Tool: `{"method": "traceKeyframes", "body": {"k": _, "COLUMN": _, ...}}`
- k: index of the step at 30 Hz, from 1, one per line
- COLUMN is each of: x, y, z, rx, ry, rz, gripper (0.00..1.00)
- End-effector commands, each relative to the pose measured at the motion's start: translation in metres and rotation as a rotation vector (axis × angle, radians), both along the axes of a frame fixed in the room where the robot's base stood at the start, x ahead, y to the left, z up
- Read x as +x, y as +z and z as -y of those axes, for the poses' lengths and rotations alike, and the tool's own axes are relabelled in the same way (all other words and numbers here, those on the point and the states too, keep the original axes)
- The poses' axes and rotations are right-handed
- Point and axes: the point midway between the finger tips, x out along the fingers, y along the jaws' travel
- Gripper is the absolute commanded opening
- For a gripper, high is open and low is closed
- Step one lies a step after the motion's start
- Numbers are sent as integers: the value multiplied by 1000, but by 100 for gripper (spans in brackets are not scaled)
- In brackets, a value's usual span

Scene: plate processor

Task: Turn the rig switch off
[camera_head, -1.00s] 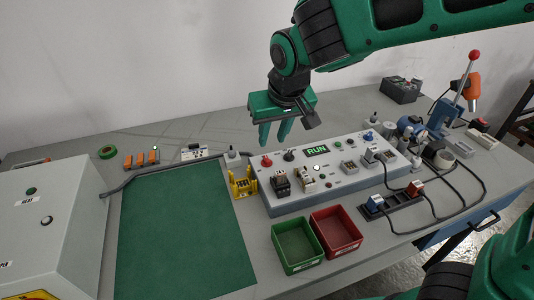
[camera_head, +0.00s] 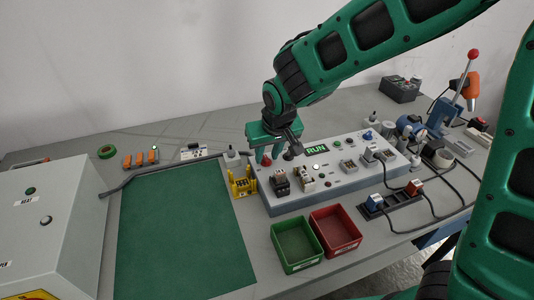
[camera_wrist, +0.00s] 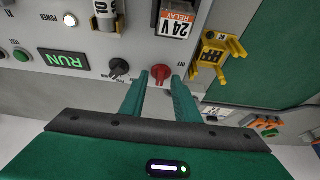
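The grey control panel (camera_head: 340,188) carries a lit green RUN display (camera_head: 317,150), which also shows in the wrist view (camera_wrist: 63,60). A red button (camera_wrist: 161,72) sits beside a black knob (camera_wrist: 119,67) on the panel; a small label beside the button seems to read OFF. I cannot tell for certain which of the two is the rig switch. My gripper (camera_head: 265,156) points down at the panel's back left. In the wrist view its fingers (camera_wrist: 160,82) are apart and empty, with the red button between their tips. Contact cannot be judged.
A relay module (camera_wrist: 177,19) and a yellow holder (camera_head: 242,183) are close to the gripper. Green (camera_head: 297,246) and red (camera_head: 336,231) bins stand in front of the panel. A green mat (camera_head: 180,240) lies clear at left. Cables run at the right.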

Motion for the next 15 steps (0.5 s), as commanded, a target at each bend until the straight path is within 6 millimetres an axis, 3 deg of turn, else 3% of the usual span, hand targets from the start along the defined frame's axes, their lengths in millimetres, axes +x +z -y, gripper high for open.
{"method": "traceKeyframes", "body": {"k": 2, "x": 0, "y": 0, "z": 0, "rx": 0, "ry": 0, "rz": 0, "gripper": 29}}
{"method": "traceKeyframes", "body": {"k": 3, "x": 0, "y": 0, "z": 0, "rx": 0, "ry": 0, "rz": 0, "gripper": 24}}
{"method": "traceKeyframes", "body": {"k": 6, "x": 0, "y": 0, "z": 0, "rx": 0, "ry": 0, "rz": 0, "gripper": 0}}
{"method": "traceKeyframes", "body": {"k": 15, "x": 0, "y": 1, "z": 1, "rx": 0, "ry": 10, "rz": 0, "gripper": 0}}
